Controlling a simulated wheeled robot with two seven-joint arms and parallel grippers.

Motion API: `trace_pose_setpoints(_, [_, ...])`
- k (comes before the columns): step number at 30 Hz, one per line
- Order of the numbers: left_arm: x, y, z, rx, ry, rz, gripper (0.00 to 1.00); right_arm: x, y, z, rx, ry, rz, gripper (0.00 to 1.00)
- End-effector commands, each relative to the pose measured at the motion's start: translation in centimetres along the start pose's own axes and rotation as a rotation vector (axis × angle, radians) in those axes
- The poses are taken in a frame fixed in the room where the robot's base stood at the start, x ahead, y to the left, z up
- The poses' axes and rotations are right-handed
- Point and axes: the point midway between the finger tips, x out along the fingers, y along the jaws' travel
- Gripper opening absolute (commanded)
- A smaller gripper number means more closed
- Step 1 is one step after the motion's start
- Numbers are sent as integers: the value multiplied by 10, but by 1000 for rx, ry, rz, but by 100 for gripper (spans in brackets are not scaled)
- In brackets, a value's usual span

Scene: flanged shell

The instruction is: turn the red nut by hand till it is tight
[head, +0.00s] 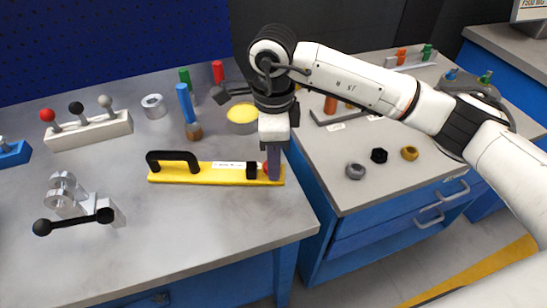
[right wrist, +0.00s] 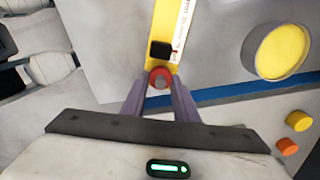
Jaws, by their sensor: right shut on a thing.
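The red nut (right wrist: 158,75) shows in the right wrist view as a round red piece with a grey centre, beside a black block (right wrist: 160,49) on the yellow bar (right wrist: 165,22). My right gripper (right wrist: 160,86) has its two purple fingers on either side of the nut and is shut on it. In the head view, the yellow bar (head: 212,178) with a black arched handle lies near the bench's front right. My right gripper (head: 273,174) points down at its right end and hides most of the nut (head: 265,168). My left gripper is not in view.
A grey clamp with a black-knobbed bar (head: 75,208) stands at front left. A block with coloured knobs (head: 90,130), a silver ring (head: 154,106), a blue-handled tool (head: 187,108) and a yellow-topped round piece (head: 242,114) stand behind. Several nuts (head: 379,155) lie on the right bench.

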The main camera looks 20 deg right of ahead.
Motion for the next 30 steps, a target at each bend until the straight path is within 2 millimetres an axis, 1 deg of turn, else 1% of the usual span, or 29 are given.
trace_pose_setpoints(17, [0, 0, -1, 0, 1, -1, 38, -2, 0, 1, -1, -5, -2, 4])
trace_pose_setpoints(18, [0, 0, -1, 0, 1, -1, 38, -2, 0, 1, -1, -5, -2, 28])
trace_pose_setpoints(20, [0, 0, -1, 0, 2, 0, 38, -2, 0, 1, -1, -4, -2, 39])
trace_pose_setpoints(21, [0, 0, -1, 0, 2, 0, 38, -1, 0, 1, -1, -4, -2, 45])
trace_pose_setpoints(30, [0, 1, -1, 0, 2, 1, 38, -1, 0, 0, -1, -1, -1, 46])
